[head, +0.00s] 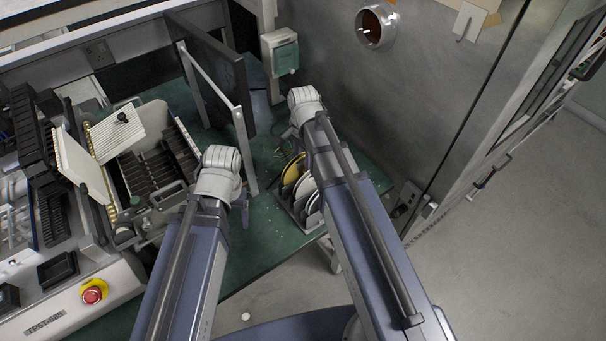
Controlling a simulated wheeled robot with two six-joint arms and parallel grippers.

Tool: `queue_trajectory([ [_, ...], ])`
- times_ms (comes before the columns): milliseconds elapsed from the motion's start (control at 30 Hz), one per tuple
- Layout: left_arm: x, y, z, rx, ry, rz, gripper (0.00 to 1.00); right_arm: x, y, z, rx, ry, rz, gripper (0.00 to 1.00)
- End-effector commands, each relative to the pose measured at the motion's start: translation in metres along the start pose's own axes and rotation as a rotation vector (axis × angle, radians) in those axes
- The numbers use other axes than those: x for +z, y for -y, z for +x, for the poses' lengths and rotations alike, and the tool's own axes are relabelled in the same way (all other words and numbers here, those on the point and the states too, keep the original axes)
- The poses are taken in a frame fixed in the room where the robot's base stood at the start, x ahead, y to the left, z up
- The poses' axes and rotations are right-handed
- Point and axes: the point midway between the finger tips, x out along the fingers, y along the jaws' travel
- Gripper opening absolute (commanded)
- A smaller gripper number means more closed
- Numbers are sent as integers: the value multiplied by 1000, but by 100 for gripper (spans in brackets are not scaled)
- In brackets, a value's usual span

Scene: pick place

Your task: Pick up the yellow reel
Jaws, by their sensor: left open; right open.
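The yellow reel (293,169) stands on edge in a small rack (299,222) on the green table, left of my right forearm. White reels (304,187) stand beside it in the same rack. My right gripper (288,136) is open, beyond and above the reel and apart from it, mostly hidden by my wrist. My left gripper (241,199) is open, left of the rack and apart from it, partly hidden by its own wrist. My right arm covers the right side of the rack.
A machine with a black slotted tray (155,172) and a red stop button (93,291) fills the left. A dark upright panel with a metal frame (215,85) stands behind my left wrist. A grey wall (440,90) bounds the back right. Green table (262,245) is bare in front of the rack.

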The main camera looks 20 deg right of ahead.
Motion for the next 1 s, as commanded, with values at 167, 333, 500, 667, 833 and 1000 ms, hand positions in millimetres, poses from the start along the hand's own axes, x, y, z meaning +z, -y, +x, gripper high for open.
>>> queue_trajectory([
  [167,-2,-2,25,0,0,0,73,0,0,25,0,0,0,54],
  [333,-2,-2,25,0,0,0,73,0,0,25,0,0,0,54],
  [500,-1,-2,24,0,0,0,73,0,0,24,0,0,0,48],
  [667,-1,-2,24,0,0,0,73,0,0,24,0,0,0,30],
  [833,-1,-2,24,0,0,0,73,0,0,24,0,0,0,11],
  [1000,-1,-2,24,0,0,0,73,0,0,24,0,0,0,0],
])
